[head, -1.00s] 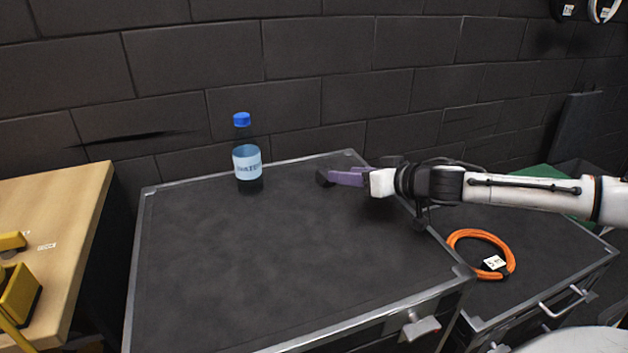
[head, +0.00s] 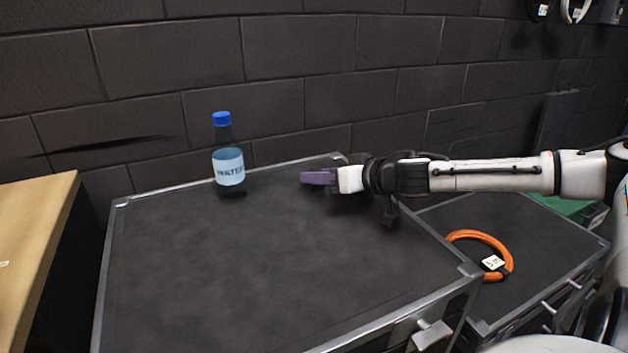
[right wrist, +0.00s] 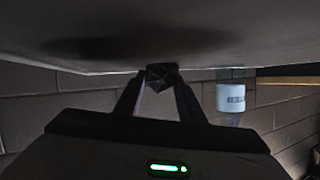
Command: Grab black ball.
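I see no separate black ball in either view. My right gripper (head: 306,178) reaches in from the right above the back right part of the dark case top, with its purple fingers pointing left toward the bottle. My left gripper is in neither view.
A water bottle (head: 229,167) with a blue cap stands upright at the case's (head: 240,270) back edge. It also shows in the right wrist view (right wrist: 231,98). An orange cable coil (head: 483,240) lies on a lower case at right. A brick wall stands behind. The case's middle is clear.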

